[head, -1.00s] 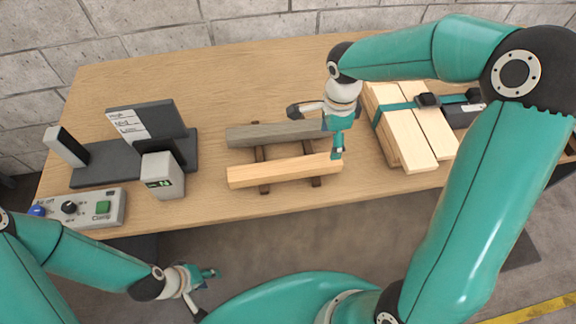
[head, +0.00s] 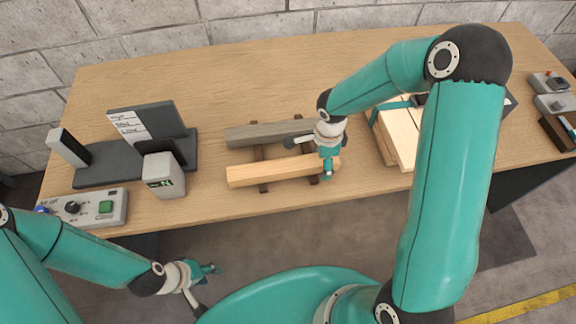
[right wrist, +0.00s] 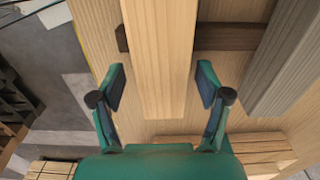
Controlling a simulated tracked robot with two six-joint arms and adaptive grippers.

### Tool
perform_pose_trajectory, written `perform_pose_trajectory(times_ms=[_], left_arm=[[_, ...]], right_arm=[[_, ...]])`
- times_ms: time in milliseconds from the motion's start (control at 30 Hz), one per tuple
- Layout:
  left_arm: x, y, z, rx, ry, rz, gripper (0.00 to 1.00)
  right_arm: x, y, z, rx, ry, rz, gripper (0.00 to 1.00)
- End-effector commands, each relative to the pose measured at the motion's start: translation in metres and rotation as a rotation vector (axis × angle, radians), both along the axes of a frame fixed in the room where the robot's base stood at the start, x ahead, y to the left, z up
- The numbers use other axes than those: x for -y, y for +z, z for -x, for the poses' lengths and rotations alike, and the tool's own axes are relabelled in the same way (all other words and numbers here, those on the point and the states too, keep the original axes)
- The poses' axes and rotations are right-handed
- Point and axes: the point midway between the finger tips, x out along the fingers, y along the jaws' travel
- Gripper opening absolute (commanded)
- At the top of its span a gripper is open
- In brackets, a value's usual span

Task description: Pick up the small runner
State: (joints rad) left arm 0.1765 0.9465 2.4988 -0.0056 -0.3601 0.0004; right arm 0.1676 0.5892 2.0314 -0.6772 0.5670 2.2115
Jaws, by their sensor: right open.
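Two bars lie side by side on dark cross strips on the table: a light wood bar (head: 268,172) nearer me and a grey bar (head: 262,133) behind it. I cannot tell by name which is the small runner. My right gripper (head: 309,160) is open over the right end of the light bar. In the right wrist view its fingers (right wrist: 160,74) stand on either side of the light bar (right wrist: 158,45), with gaps to it; the grey bar (right wrist: 285,60) lies to the right. My left gripper (head: 200,282) is open and empty in front of the table.
A strapped stack of pale boards (head: 402,135) stands right of the bars, partly behind my right arm. At left are a dark stand with a label (head: 128,122), a grey display box (head: 163,175) and a button panel (head: 90,208). The table's back middle is clear.

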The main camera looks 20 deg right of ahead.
Motion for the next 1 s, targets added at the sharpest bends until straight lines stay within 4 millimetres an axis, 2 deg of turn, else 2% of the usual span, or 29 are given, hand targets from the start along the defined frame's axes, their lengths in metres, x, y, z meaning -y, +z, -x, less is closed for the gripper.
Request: perform_pose_trajectory(times_ms=[67, 533, 833, 1000], left_arm=[[0.000, 0.000, 0.000, 0.000, 0.000, 0.000, 0.40], [0.000, 0.000, 0.000, 0.000, 0.000, 0.000, 0.40], [0.000, 0.000, 0.000, 0.000, 0.000, 0.000, 0.40], [0.000, -0.001, 0.000, 0.000, 0.000, 0.000, 0.40]], right_arm=[[0.000, 0.000, 0.000, 0.000, 0.000, 0.000, 0.76], [0.000, 0.000, 0.000, 0.000, 0.001, 0.001, 0.01], [0.000, 0.002, 0.000, 0.002, 0.000, 0.001, 0.00], [0.001, 0.012, -0.001, 0.004, 0.000, 0.002, 0.00]])
